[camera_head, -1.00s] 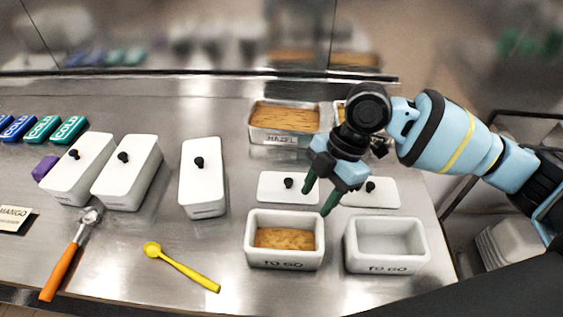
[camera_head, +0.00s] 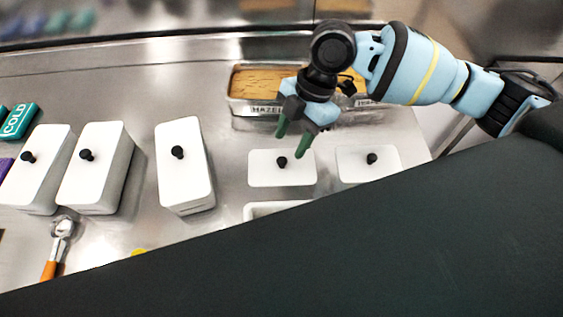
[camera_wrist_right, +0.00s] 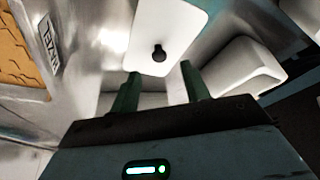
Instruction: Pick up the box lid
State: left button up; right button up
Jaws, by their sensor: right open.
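A flat white box lid (camera_head: 264,176) with a black knob (camera_head: 282,162) lies on the steel counter in the head view. A second white lid (camera_head: 352,168) with a black knob lies to its right. My right gripper (camera_head: 292,146) is open and empty, its green fingertips just above the first lid, near the knob. In the right wrist view, the open fingers (camera_wrist_right: 158,86) point at the lid (camera_wrist_right: 178,22), and its knob (camera_wrist_right: 158,53) lies a little beyond the gap between them. My left gripper is not in view.
White lidded boxes (camera_head: 182,180) stand on the left. A metal pan labelled HAZEL (camera_head: 268,108) sits behind the lids. A white box rim (camera_head: 262,209) shows in front, mostly hidden by a large dark shape. An orange-handled scoop (camera_head: 56,245) lies at lower left.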

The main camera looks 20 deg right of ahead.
aim_at(283, 160)
jog(key=shift+x, duration=2.7)
grip_shut()
notch_tip(283, 160, up, 10)
jog(key=shift+p, duration=0.35)
